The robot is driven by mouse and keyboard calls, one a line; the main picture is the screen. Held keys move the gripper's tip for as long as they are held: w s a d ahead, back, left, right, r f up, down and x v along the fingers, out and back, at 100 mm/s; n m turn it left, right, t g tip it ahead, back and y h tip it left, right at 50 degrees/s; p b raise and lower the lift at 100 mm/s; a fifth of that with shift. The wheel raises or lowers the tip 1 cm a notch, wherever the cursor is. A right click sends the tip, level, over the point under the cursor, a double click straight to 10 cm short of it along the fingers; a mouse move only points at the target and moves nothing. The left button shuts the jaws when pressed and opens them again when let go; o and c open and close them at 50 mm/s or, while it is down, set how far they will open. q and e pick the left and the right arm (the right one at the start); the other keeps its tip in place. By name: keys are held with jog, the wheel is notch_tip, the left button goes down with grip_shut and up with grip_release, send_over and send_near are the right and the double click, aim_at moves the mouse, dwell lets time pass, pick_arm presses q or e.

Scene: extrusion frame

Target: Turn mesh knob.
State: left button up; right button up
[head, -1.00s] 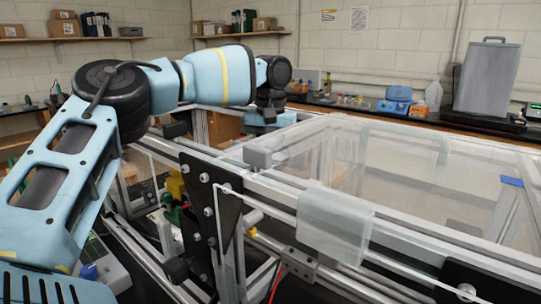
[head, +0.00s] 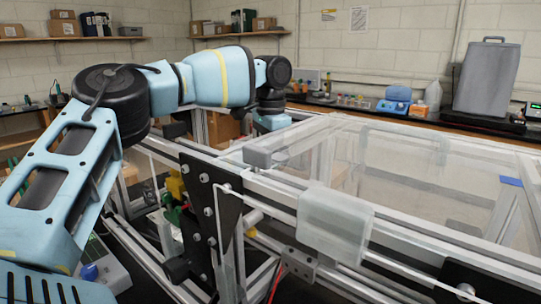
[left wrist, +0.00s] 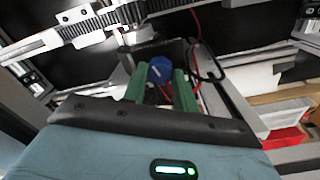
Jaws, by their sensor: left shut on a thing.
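The mesh knob (left wrist: 158,66) is a round blue cap with a pale line across its face, seen in the left wrist view. The two green fingers of my left gripper (left wrist: 160,84) stand on either side of it and are shut on it. In the head view my left arm (head: 225,76) reaches from the left over the extrusion frame (head: 130,225) to its far side. The left gripper and the knob are hidden there. My right gripper is in neither view.
A toothed rail (left wrist: 90,25) and a loose black cable (left wrist: 207,62) are close to the knob. A red bin (left wrist: 285,138) is at the right of the wrist view. A clear panel (head: 400,165) covers the frame's top beside my arm.

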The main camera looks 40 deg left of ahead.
pick_arm(q)
jog(key=shift+m, duration=0.8)
jog(key=o, duration=1)
jog(key=shift+r, duration=3.95)
